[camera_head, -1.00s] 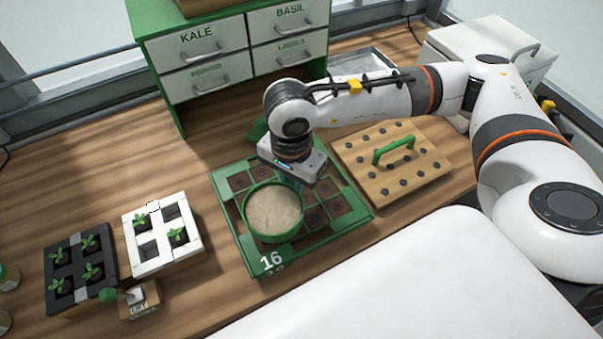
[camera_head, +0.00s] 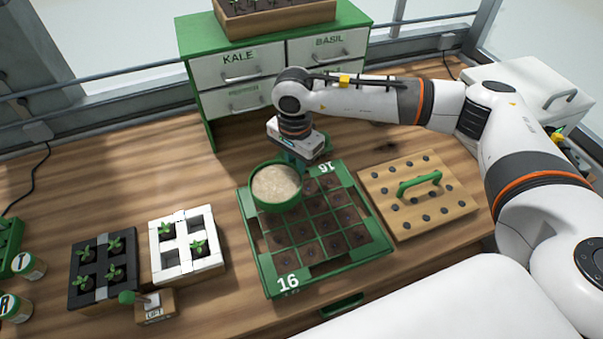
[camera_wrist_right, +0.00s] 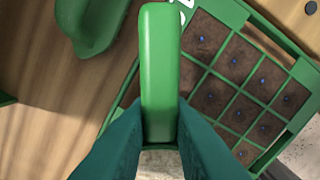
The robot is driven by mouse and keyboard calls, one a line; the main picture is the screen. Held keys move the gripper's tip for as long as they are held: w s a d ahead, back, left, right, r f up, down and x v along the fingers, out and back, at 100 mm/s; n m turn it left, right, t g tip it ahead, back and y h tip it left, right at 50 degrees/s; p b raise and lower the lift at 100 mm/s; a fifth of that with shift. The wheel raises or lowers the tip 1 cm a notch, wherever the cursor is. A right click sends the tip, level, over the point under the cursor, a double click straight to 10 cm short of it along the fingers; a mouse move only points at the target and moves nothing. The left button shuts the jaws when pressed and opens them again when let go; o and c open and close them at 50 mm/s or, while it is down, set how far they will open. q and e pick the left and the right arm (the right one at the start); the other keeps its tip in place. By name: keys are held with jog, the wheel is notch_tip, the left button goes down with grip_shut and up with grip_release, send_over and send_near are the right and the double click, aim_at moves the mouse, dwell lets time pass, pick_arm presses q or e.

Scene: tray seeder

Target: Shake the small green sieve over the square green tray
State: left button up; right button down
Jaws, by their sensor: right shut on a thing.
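The small green sieve (camera_head: 275,186) is a round green pan filled with pale grainy material. It is held level above the back left part of the square green tray (camera_head: 272,274), which is marked 16 and has several cells of dark soil. My right gripper (camera_head: 291,158) is shut on the sieve's green handle; the handle (camera_wrist_right: 159,70) stands between the teal fingers (camera_wrist_right: 155,140) in the right wrist view. Blue specks show in the tray's soil cells in that view. The sieve hides the tray's back left corner. My left gripper is not in view.
A wooden board with a green handle (camera_head: 438,206) lies right of the tray. A white seedling block (camera_head: 205,261) and a black one (camera_head: 75,270) stand left, with a small LIFT block (camera_head: 156,308). A green drawer cabinet (camera_head: 200,110) stands behind. The table left of the sieve is bare.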

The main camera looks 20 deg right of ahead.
jog(key=w+b, duration=0.1)
jog(key=w, duration=0.7)
jog(key=d+p, duration=0.2)
jog(key=d, duration=0.9)
jog(key=s, duration=0.9)
jog(key=s+a, duration=0.1)
jog(key=s, duration=1.7)
jog(key=shift+s+a+b, duration=0.15)
jog(key=shift+s+b, duration=0.15)
jog(key=shift+s, duration=0.05)
jog(key=shift+s+r+p, duration=0.1)
jog(key=shift+r+p, duration=0.9)
jog(key=shift+r, duration=1.05)
